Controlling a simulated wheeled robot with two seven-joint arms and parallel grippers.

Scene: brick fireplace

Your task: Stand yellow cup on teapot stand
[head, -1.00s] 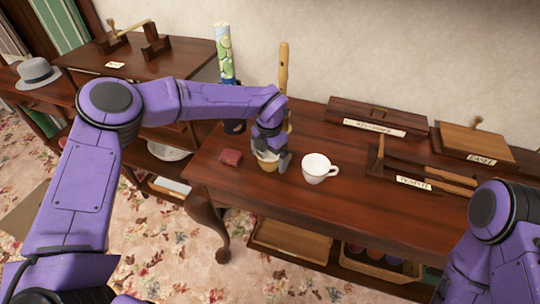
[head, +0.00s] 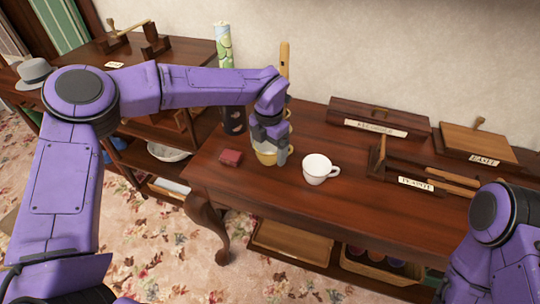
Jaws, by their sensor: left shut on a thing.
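The yellow cup (head: 265,158) is by the table's back left part, partly hidden by my left gripper (head: 272,148). The left gripper points down and is shut on the cup. Whether the cup touches the tabletop is hard to tell. The teapot stand (head: 449,177), a dark wooden rack with light wooden bars and a white label, lies at the right of the table. It carries no cup. My right arm shows at the bottom right, but its gripper is out of view.
A white cup (head: 319,169) stands just right of the yellow cup, between it and the stand. A wooden recorder (head: 284,62) and a patterned tube (head: 223,48) stand behind. A labelled dark box (head: 378,115) is at the back.

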